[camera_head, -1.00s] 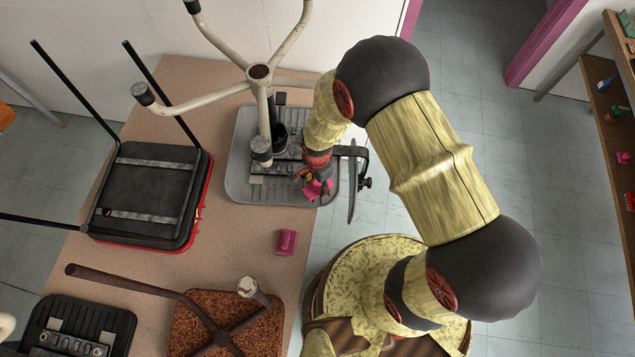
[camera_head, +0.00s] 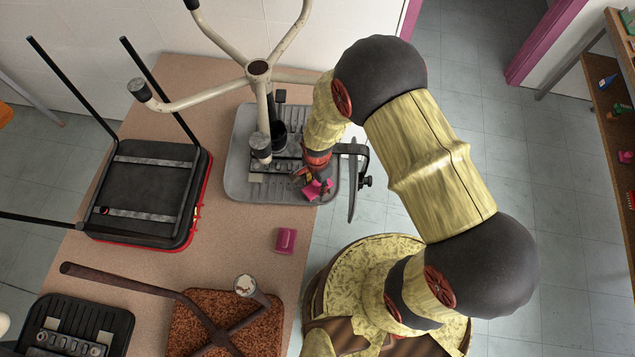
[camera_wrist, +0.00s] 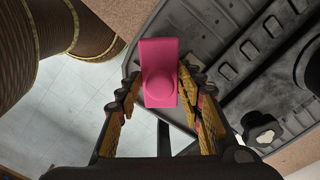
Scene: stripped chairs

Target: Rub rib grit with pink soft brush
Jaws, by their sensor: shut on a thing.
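A pink brush (camera_head: 317,189) is in my gripper (camera_head: 314,181), which is low over the near right part of the upturned grey chair seat (camera_head: 238,165). In the wrist view the pink brush (camera_wrist: 158,62) sits between both fingers of my gripper (camera_wrist: 160,92), which are closed on its sides. The ribbed underside of the grey seat (camera_wrist: 215,35) lies beyond it. I cannot tell whether the brush touches the seat. Bristles are hidden, and any grit on the ribs is too small to make out.
Pale chair legs (camera_head: 258,75) rise from the grey seat near my arm. A pink block (camera_head: 285,240) lies on the tan table (camera_head: 245,222). A black-and-red upturned seat (camera_head: 150,195) is at left, a brown seat (camera_head: 190,325) in front. A clamp (camera_head: 352,180) stands at the table's right edge.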

